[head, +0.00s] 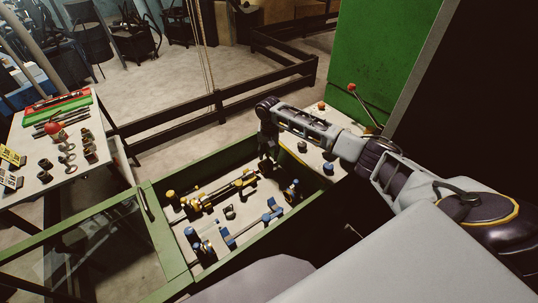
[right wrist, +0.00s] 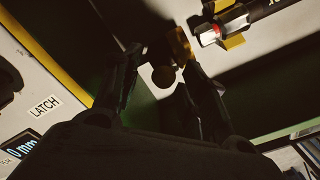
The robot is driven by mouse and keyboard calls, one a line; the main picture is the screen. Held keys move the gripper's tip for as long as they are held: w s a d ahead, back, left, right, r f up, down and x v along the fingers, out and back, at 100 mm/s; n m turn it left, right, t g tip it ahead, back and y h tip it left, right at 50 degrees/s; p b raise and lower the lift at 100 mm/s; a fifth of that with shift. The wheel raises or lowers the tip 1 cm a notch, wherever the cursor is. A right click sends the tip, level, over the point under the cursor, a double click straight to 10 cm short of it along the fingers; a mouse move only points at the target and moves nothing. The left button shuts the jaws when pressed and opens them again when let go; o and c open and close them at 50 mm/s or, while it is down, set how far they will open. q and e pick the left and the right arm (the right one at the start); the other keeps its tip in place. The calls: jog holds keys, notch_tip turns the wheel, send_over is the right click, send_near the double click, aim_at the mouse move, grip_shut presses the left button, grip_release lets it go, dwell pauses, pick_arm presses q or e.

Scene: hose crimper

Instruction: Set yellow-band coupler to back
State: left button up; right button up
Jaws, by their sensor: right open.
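My right gripper (head: 268,163) points down at the far side of the green-walled bin (head: 166,243). In the right wrist view, the right gripper (right wrist: 162,72) is open. A dark round end (right wrist: 163,76) shows between its fingers, with a dull yellow piece (right wrist: 180,45) beside it; I cannot tell whether they are one part or touch the fingers. Several yellow-marked parts lie in the bin, among them a long black and yellow tool (head: 222,192) and a small yellow-topped part (head: 170,196). I cannot tell which is the yellow-band coupler. My left gripper is out of view.
A blue-ended bar tool (head: 252,228) and blue-topped parts (head: 195,248) also lie in the bin. A light panel with a "LATCH" label (right wrist: 44,107) is at left in the wrist view. A side table (head: 45,160) holds small parts. A tall green panel (head: 375,60) stands behind.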

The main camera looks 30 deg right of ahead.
notch_tip(320, 180, up, 11)
dwell(0.6)
jog(key=shift+d+f, duration=0.1)
dwell(0.5)
